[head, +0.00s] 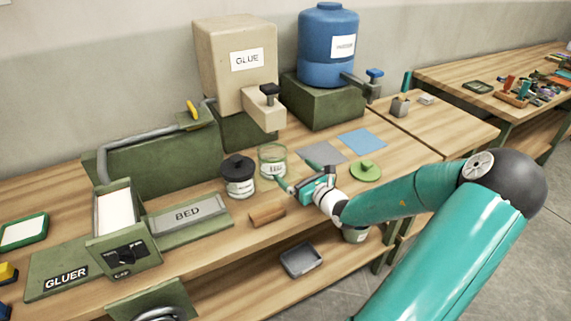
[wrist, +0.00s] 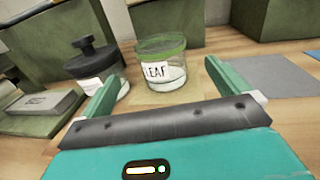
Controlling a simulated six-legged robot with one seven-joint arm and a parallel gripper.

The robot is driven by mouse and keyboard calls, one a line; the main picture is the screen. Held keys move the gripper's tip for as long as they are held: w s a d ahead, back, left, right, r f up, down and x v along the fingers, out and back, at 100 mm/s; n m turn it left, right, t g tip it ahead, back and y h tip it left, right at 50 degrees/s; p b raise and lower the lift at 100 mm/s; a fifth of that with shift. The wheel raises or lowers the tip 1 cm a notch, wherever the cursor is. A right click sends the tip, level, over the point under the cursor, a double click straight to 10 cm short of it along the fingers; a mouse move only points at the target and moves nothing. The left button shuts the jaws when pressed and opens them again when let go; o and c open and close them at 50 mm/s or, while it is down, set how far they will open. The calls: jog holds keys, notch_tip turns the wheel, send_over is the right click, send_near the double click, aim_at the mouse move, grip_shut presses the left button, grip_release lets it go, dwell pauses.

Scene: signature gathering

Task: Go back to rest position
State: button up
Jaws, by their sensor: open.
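My gripper (head: 287,184) is open and empty above the wooden bench. Its two green fingers also show in the wrist view (wrist: 158,90), spread apart. A glass jar with a green rim and a LEAF label (wrist: 162,66) stands just beyond the fingers, apart from them. The same jar shows in the head view (head: 272,161). A second jar with a black knobbed lid (head: 239,178) stands to its left. My arm reaches in from the right side of the head view.
A beige GLUE tank (head: 225,60) and a blue tank (head: 328,45) stand at the back. A green lid (head: 366,171), a blue sheet (head: 363,141) and a brown block (head: 267,215) lie near the gripper. The BED plate (head: 188,216) is at left. A grey tray (head: 301,260) sits on the lower shelf.

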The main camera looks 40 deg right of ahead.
jog(key=shift+s+a, duration=0.1)
jog(key=shift+s, duration=0.85)
